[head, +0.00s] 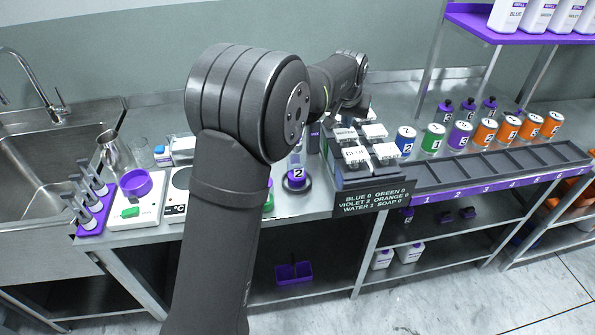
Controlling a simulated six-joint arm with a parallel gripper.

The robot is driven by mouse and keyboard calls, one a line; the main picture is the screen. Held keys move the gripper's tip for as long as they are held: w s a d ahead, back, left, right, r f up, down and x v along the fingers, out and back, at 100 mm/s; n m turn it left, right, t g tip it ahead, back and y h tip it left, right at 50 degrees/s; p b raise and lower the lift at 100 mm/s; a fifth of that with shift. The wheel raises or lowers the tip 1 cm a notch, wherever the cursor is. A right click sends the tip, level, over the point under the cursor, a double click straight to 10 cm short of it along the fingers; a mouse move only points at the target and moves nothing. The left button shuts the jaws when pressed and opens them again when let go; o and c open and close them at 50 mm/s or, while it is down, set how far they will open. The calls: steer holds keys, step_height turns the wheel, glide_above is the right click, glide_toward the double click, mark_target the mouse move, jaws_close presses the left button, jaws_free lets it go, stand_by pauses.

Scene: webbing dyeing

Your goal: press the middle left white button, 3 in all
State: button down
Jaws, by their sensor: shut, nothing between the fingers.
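A dark panel with white button blocks stands on the bench right of my arm. The middle left white button (345,134) is in its left column, with another white button (374,131) to its right and one (355,155) in front. The back of the panel is partly covered by my arm. My wrist is above and behind the panel; I cannot make out my gripper's fingers. A black sign (373,198) in front reads blue 0, green 0, violet 2, orange 0, water 1, soap 0.
A clear vessel on a round dark base (296,181) stands left of the panel. Several numbered cans (460,135) stand at right behind a divided rack (500,165). A sink (55,160) and a purple bowl (135,182) are at left.

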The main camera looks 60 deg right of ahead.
stand_by(0.4)
steer(key=shift+f, duration=1.45)
steer(key=shift+r, duration=1.25)
steer(key=shift+f, duration=1.25)
steer(key=shift+r, duration=1.2)
steer(key=shift+f, duration=0.1)
